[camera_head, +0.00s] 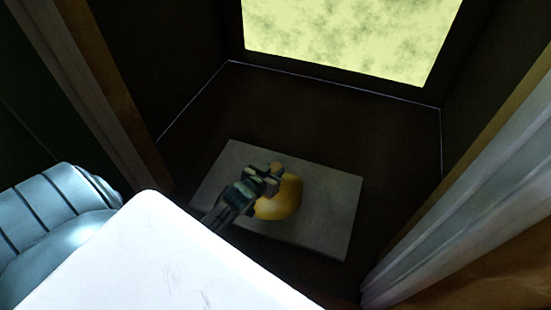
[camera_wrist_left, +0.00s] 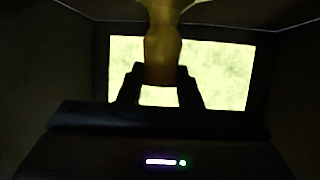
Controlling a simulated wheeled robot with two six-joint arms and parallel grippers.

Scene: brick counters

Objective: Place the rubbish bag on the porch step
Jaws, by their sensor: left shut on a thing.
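The yellow rubbish bag (camera_head: 281,199) is over the pale flat slab (camera_head: 325,225), which looks like the porch step, in the head view. I cannot tell from this angle whether the bag's bottom touches the slab. My left gripper (camera_head: 268,180) is shut on the top of the bag. In the left wrist view the bag (camera_wrist_left: 161,52) shows dark yellow between the fingers of my left gripper (camera_wrist_left: 160,85). The bag's upper left side is partly hidden by the gripper. My right gripper is in neither view.
A bright window (camera_head: 345,38) is beyond the slab. Pale frames stand at the left and right (camera_head: 455,190). Dark floor (camera_head: 320,130) lies around the slab. A ribbed blue-grey object (camera_head: 50,215) is at the lower left.

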